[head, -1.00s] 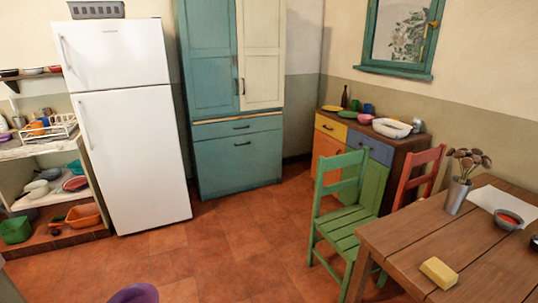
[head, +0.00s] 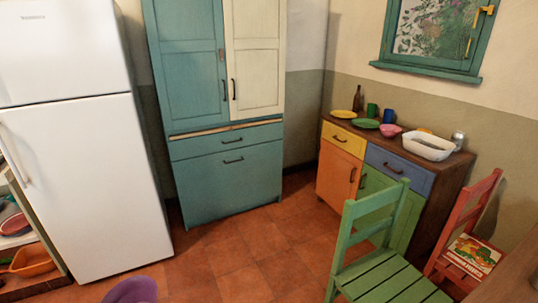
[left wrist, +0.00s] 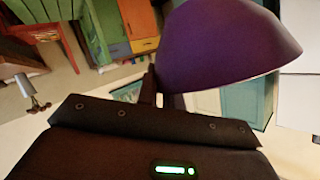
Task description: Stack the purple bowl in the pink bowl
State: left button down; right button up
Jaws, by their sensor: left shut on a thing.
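The purple bowl (head: 132,291) shows at the bottom edge of the head view, partly cut off. It fills the upper middle of the left wrist view (left wrist: 225,45), its opening turned toward the picture's bottom. My left gripper (left wrist: 162,92) is shut on the bowl's edge; its fingers are partly hidden by its dark body. My right gripper is not in view.
The sideboard (head: 408,161) also bears a green plate (head: 366,124), a blue cup (head: 388,116) and a white basin (head: 428,147). A green chair (head: 382,282) and a red chair (head: 480,215) stand before it. Open tile floor (head: 255,250) lies left of the chairs.

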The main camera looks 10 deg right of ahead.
aim_at(389, 134)
jog(key=i, duration=3.3)
jog(key=z, duration=1.9)
jog(key=i, duration=0.6)
jog(key=z, duration=1.7)
